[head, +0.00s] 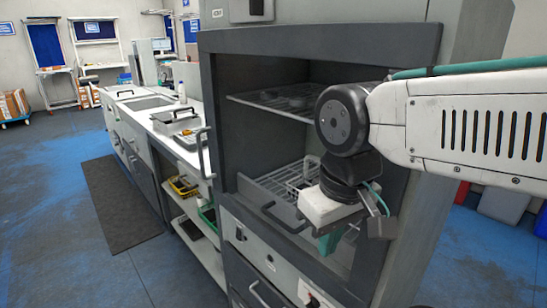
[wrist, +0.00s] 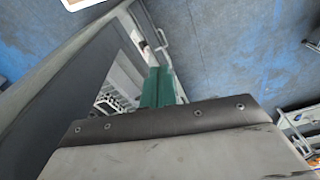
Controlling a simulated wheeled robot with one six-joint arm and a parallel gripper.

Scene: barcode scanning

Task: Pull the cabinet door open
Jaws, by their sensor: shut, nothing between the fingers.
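The grey cabinet (head: 235,95) stands in the middle of the head view, its dark-framed front opening showing wire racks inside. An upright bar handle (head: 203,153) sticks out at its left edge; I cannot tell whether it belongs to the cabinet door. A dark handle (head: 285,218) is low at the front of the opening. My gripper (head: 329,244) hangs in front of the opening's lower right, its teal fingers pointing down, together and empty. In the wrist view the fingers (wrist: 158,88) show beside a rack, with a bar handle (wrist: 162,35) beyond the tips.
To the left is a white counter (head: 150,112) with a sink and shelves of bins underneath. A dark mat (head: 122,205) lies on the blue floor, which is open at left.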

